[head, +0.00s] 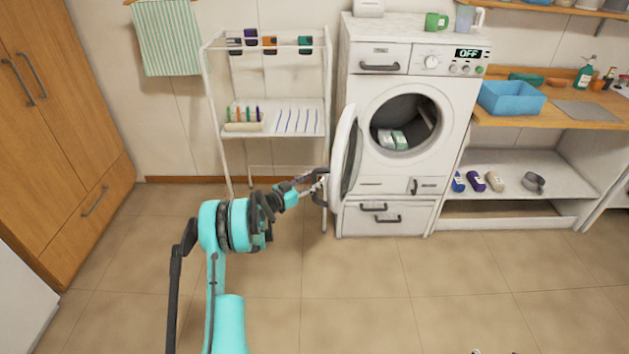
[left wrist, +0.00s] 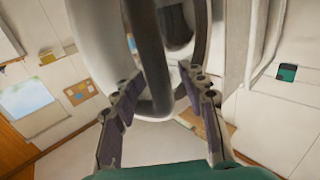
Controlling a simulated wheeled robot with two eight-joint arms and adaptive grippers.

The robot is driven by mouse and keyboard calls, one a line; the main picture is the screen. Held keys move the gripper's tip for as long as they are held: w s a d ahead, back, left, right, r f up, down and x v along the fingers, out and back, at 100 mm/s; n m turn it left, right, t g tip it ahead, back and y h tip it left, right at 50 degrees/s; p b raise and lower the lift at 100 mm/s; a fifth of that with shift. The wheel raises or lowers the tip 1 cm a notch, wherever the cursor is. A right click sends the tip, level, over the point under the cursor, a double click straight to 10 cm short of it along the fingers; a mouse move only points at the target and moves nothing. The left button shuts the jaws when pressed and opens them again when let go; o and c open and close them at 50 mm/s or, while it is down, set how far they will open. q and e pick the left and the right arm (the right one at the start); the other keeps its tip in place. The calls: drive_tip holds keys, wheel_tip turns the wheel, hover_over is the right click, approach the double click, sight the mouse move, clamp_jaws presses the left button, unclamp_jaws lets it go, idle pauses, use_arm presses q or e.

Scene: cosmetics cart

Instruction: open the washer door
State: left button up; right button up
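The white washer (head: 455,95) stands at the back wall, its drum opening uncovered, with folded light cloths (head: 392,139) inside. Its round door (head: 345,150) is swung wide open to the left, seen nearly edge-on. My left gripper (head: 318,186) is at the door's outer side, by the dark handle. In the left wrist view, the dark curved handle (left wrist: 152,60) lies between the two spread fingers of the left gripper (left wrist: 160,82), with a gap showing. Small dark bits at the bottom edge of the head view may be my right gripper (head: 490,352).
A white rack (head: 265,100) with bottles and brushes stands close left of the door. A wooden counter with a blue basin (head: 511,98) and a shelf of bottles are on the right. Wooden cabinets (head: 60,130) stand far left. The tiled floor in front is clear.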

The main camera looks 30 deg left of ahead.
use_arm(q)
drive_tip(key=v, duration=1.2)
drive_tip(key=shift+f, duration=0.1)
